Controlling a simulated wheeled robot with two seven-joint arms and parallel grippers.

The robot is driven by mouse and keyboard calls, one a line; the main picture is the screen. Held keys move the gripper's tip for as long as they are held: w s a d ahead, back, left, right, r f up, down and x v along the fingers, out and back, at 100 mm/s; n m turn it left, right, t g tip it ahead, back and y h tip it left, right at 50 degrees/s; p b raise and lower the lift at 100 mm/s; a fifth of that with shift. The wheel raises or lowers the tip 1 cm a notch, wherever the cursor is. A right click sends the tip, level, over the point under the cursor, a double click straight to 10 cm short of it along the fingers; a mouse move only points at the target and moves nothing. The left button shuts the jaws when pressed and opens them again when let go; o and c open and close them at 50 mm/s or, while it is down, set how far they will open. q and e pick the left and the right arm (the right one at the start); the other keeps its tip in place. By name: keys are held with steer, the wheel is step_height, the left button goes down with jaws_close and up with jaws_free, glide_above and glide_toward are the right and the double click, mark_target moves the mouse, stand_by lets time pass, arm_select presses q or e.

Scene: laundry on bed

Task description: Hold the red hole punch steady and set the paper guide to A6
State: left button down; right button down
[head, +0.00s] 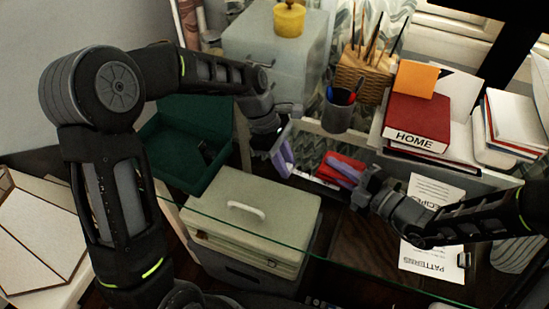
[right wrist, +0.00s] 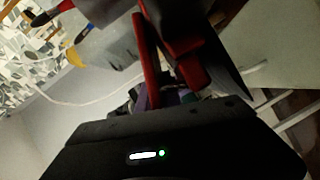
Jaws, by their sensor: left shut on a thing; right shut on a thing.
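The red hole punch (head: 347,162) lies on the desk in the middle of the head view, and its red parts also fill the top centre of the right wrist view (right wrist: 148,60). My right gripper (head: 343,169) comes in from the right and its purple fingers are shut on the punch. My left gripper (head: 283,158) is low over the desk to the left of the punch. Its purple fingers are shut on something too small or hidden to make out. The paper guide and its size marks cannot be read.
A pen cup (head: 338,112) and a wooden pencil holder (head: 364,78) stand behind the punch. A red book (head: 417,121) marked HOME lies right of them. A printed sheet (head: 433,255) lies at front right. A green box (head: 185,150) is left; a pale lidded box (head: 250,190) is in front.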

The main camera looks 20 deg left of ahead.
mark_target(306, 181)
arm_select(q)
steer(key=d, duration=0.4)
steer(key=shift+s+d, duration=0.25)
steer(key=shift+s, duration=0.15)
steer(key=c, duration=1.2)
jaws_free()
steer(key=shift+a, duration=0.1)
steer(key=v, duration=1.2)
